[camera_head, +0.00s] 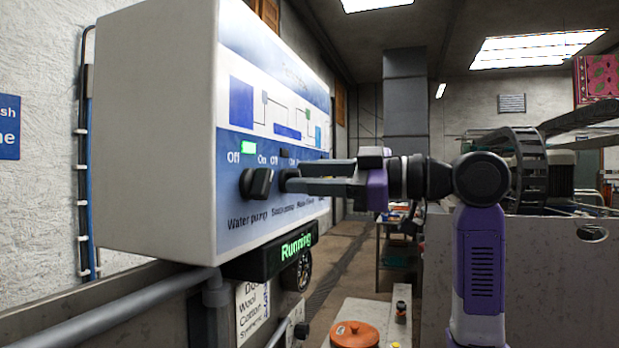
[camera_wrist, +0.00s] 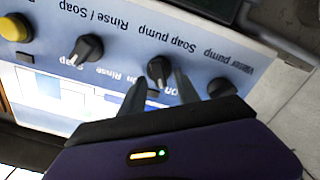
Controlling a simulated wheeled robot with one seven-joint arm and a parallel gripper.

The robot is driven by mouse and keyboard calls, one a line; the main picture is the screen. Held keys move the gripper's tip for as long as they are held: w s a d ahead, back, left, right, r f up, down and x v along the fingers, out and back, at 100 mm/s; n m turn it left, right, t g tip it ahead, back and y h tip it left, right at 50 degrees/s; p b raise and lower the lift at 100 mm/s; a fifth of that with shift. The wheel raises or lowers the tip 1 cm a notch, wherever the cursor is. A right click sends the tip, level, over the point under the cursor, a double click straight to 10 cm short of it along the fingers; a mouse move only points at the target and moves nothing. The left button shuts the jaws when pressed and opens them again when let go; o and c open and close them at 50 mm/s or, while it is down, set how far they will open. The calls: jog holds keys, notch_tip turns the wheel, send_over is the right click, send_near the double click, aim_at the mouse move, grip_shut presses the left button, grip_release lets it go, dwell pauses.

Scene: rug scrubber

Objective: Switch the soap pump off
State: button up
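The soap pump knob (camera_wrist: 160,69) is a black rotary knob on the blue and white control panel (camera_head: 235,205). In the wrist view, which shows the panel upside down, it sits between the tips of my gripper (camera_wrist: 160,78). My gripper (camera_head: 292,174) is level and close to the panel in the head view, its fingers apart, one each side of the knob. I cannot tell whether they touch it. The fingers partly hide the knob in the head view. The small lamp (camera_head: 284,153) above the soap pump knob looks dark.
The water pump knob (camera_head: 258,183) is close beside my fingers, under a lit green lamp (camera_head: 248,148). The rinse/soap knob (camera_wrist: 85,48) is on the other side. A green "Running" display (camera_head: 297,247) hangs below the panel. An orange-lidded pot (camera_head: 354,334) stands lower down.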

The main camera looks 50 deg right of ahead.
jog(key=b+v, duration=0.1)
jog(key=v, duration=0.7)
jog(key=v, duration=0.8)
jog(key=shift+s+d, duration=0.15)
jog(key=shift+s, duration=0.25)
dwell(0.4)
